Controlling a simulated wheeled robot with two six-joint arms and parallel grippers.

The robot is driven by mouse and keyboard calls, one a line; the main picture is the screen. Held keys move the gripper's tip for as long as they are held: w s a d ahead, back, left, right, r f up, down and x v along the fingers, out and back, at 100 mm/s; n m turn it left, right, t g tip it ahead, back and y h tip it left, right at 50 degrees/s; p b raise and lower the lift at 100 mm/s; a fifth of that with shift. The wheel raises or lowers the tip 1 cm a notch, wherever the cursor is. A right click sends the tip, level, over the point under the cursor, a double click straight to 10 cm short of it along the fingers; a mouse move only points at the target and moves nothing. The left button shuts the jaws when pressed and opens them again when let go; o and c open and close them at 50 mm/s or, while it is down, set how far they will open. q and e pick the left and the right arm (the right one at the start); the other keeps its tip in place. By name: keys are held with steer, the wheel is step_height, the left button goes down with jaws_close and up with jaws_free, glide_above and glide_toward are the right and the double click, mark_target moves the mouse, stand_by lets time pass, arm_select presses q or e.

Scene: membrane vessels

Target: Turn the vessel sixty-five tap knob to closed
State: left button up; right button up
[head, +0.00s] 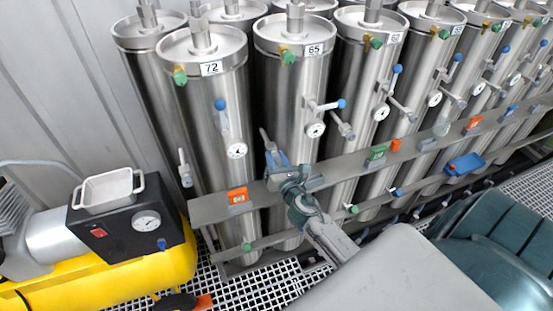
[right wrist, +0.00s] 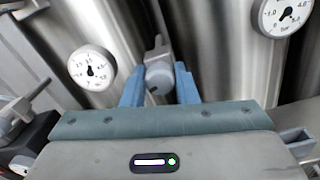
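Vessel sixty-five (head: 286,92) is a tall steel cylinder with the label "65" (head: 314,49) near its top. A blue-tipped handle (head: 341,103) and a round gauge (head: 316,130) are on its front. My right gripper (head: 270,146) is low in front of this vessel, left of its gauge. In the right wrist view its blue fingers (right wrist: 160,88) are open, one on each side of a grey round knob (right wrist: 159,77). A gap shows beside the knob, so it does not look clamped. Which vessel this knob belongs to is hard to tell. My left gripper is not in view.
Vessel seventy-two (head: 205,110) stands to the left with its gauge (head: 236,150). More vessels run right. A rail with an orange tag (head: 238,196) and a green tag (head: 377,152) crosses their lower fronts. A yellow compressor (head: 130,268) stands at lower left on grating.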

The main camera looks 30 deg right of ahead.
steer(key=shift+m, duration=0.3)
steer(key=m+b, duration=0.2)
steer(key=m, duration=0.2)
steer(key=shift+f+m, duration=0.15)
steer(key=shift+m, duration=0.25)
steer(key=m+b, duration=0.2)
steer(key=m, duration=0.3)
steer(key=shift+b, duration=0.3)
steer(key=m+b, duration=0.3)
steer(key=m, duration=0.3)
steer(key=shift+m, duration=0.3)
steer(key=m+b, duration=0.2)
steer(key=m, duration=0.1)
steer(key=shift+m, duration=0.4)
steer(key=shift+m+b, duration=0.45)
steer(key=shift+m, duration=0.15)
steer(key=o, duration=1)
